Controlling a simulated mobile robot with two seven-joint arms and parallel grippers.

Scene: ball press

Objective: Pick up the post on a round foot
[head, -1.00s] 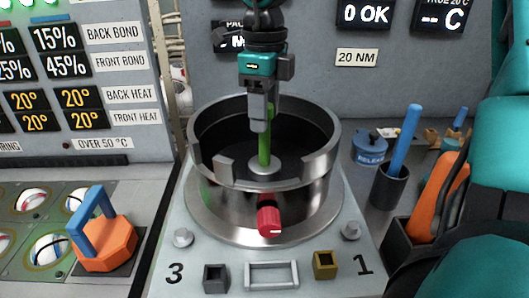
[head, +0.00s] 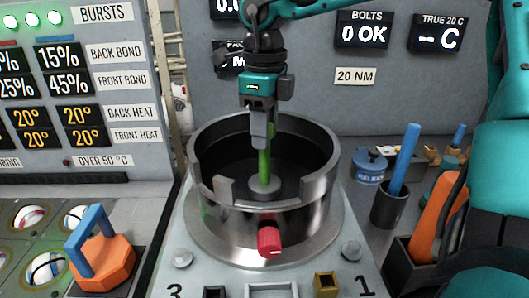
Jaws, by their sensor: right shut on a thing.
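The post (head: 265,165) is a thin green upright rod on a round grey foot (head: 264,187). It is inside the round metal bowl (head: 330,195), near its middle. My right gripper (head: 264,143) comes down from above and is shut on the upper part of the post, hiding its top. The post is upright. I cannot tell whether the foot touches the bowl's floor. My left gripper is not in view.
The bowl has a notched rim and a red knob (head: 269,242) at its front. At right stand a dark cup (head: 389,210) with a blue rod and a blue lidded pot (head: 369,166). An orange block with a blue handle (head: 103,265) is at left.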

